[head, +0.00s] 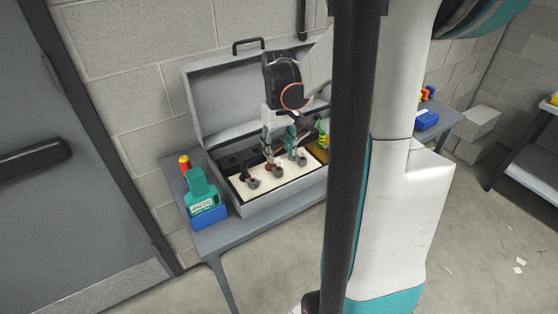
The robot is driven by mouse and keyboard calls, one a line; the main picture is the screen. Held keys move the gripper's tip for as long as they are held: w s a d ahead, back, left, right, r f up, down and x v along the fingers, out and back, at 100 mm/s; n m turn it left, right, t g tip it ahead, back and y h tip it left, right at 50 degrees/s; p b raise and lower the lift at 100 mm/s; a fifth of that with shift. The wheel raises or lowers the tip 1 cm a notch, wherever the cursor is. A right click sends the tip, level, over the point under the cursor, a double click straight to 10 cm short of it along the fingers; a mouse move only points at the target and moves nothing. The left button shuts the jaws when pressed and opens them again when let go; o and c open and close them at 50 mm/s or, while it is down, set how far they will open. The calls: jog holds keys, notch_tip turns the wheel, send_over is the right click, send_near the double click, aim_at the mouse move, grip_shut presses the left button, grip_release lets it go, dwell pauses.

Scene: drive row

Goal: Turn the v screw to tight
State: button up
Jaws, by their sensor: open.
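An open grey case (270,205) stands on a grey table with its lid up against the wall. Inside is a white panel (262,192) with a row of small round fittings: a left one (252,183), a middle brownish one (276,171) and a right one (301,160). Any labels are too small to read, so I cannot tell which is the v screw. My gripper (279,155) is open and points down over the panel, its fingers close above the middle fitting. I cannot tell whether they touch it. Nothing is seen held.
A teal tool on a blue base (208,217) stands left of the case, with a red and yellow item (184,162) behind it. A yellow-green item (322,138) is inside the case at right. My arm hides the case's right end. A blue box (427,121) lies farther right.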

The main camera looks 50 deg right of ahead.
jog(key=shift+r, duration=2.2)
